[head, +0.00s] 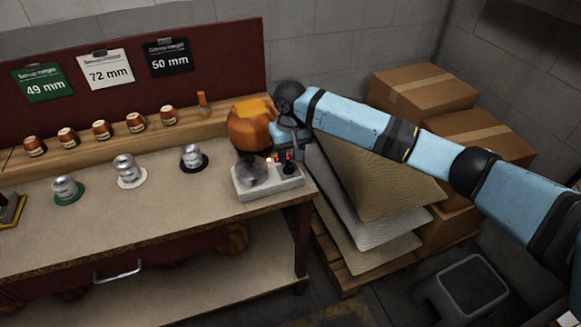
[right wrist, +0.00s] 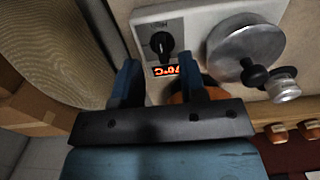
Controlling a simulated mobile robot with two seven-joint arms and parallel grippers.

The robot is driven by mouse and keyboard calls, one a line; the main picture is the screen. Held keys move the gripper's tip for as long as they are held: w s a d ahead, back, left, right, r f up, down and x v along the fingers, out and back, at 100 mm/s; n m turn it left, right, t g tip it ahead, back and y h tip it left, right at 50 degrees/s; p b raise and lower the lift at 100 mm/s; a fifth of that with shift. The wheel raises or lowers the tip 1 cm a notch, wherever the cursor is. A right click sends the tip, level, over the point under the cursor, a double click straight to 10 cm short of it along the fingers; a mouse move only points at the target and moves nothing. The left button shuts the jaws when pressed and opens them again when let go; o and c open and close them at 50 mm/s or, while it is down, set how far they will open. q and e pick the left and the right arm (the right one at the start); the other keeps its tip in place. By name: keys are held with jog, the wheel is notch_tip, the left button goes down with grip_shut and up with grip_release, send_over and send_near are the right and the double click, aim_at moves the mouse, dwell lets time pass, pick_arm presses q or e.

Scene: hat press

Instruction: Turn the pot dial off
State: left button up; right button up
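The pot unit is a pale box (head: 268,190) at the right end of the workbench, with a round metal pot (head: 251,173) on its left side. In the right wrist view the black dial (right wrist: 160,42) sits on the pale panel (right wrist: 187,22), beside a lit red display (right wrist: 166,71). The metal pot lid (right wrist: 245,52) is to its right. My right gripper (right wrist: 158,66) is open, its two blue fingers apart and pointing toward the dial, with nothing between them. It also shows over the unit in the head view (head: 286,157). My left gripper is out of view.
An orange-brown container (head: 247,130) stands just behind the pot. Weights on coloured discs (head: 130,172) and small brown jars (head: 102,130) line the bench and shelf to the left. Cardboard boxes (head: 423,88) and stacked sheets (head: 368,180) stand right of the bench.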

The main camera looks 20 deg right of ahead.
aim_at(291, 168)
jog(key=shift+f, duration=2.4)
grip_shut()
